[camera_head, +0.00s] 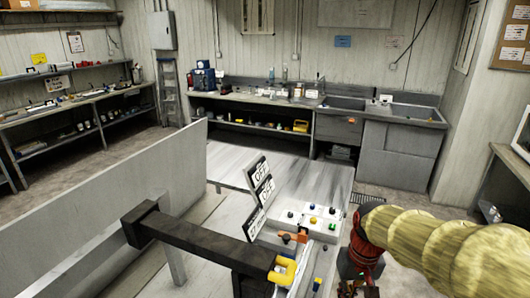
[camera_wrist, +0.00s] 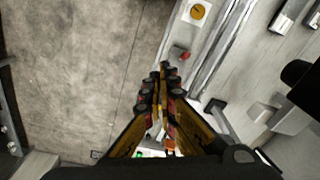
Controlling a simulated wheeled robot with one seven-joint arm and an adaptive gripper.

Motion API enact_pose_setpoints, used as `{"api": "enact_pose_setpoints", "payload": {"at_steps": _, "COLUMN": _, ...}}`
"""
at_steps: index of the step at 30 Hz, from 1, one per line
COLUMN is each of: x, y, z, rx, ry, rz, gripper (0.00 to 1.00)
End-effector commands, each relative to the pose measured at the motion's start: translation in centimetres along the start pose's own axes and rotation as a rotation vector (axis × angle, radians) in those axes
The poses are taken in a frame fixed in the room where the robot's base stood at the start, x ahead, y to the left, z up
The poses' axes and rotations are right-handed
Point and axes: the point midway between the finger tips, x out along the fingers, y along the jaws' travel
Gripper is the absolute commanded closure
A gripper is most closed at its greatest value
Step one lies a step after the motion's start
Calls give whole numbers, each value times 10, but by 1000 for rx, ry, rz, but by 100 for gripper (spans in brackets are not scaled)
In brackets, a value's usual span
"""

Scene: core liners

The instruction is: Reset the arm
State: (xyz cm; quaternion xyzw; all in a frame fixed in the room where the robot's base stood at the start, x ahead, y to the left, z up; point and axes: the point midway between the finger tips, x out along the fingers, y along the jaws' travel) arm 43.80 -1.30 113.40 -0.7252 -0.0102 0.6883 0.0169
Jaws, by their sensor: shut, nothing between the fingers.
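My arm, in a pale yellow ribbed sleeve (camera_head: 430,245), reaches in from the right in the head view. My gripper (camera_wrist: 163,72) is shut and empty in the wrist view, its yellow and black fingers meeting at the tips. It points down past the edge of a pale bench, with floor to its left. In the head view the red and dark wrist (camera_head: 362,245) hangs right of the bench, and the fingertips are hard to make out there.
A white bench top (camera_head: 320,182) carries several small coloured pieces and upright black-and-white signs (camera_head: 262,180). A yellow holder (camera_head: 285,270) sits at its near end, by a dark beam (camera_head: 200,238). A red knob (camera_wrist: 180,53) is close to the fingertips. Floor (camera_wrist: 80,70) is clear at left.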

Motion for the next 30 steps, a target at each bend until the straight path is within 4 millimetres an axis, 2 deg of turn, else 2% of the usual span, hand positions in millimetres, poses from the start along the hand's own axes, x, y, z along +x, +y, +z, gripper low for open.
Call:
{"api": "enact_pose_setpoints", "payload": {"at_steps": 1, "x": -8, "y": -1, "z": 16, "rx": 16, "ry": 32, "rz": 7, "gripper": 100}}
{"api": "enact_pose_setpoints", "payload": {"at_steps": 6, "x": -26, "y": -3, "z": 62, "rx": 42, "ry": 128, "rz": 26, "gripper": 100}}
{"api": "enact_pose_setpoints", "payload": {"at_steps": 12, "x": -42, "y": -6, "z": 112, "rx": 13, "ry": 239, "rz": 40, "gripper": 100}}
{"api": "enact_pose_setpoints", "payload": {"at_steps": 15, "x": -52, "y": -9, "z": 128, "rx": 2, "ry": 300, "rz": 41, "gripper": 100}}
{"api": "enact_pose_setpoints", "payload": {"at_steps": 21, "x": -80, "y": -13, "z": 137, "rx": -11, "ry": 413, "rz": 38, "gripper": 100}}
{"api": "enact_pose_setpoints", "payload": {"at_steps": 30, "x": -87, "y": -15, "z": 139, "rx": -19, "ry": 440, "rz": 35, "gripper": 100}}
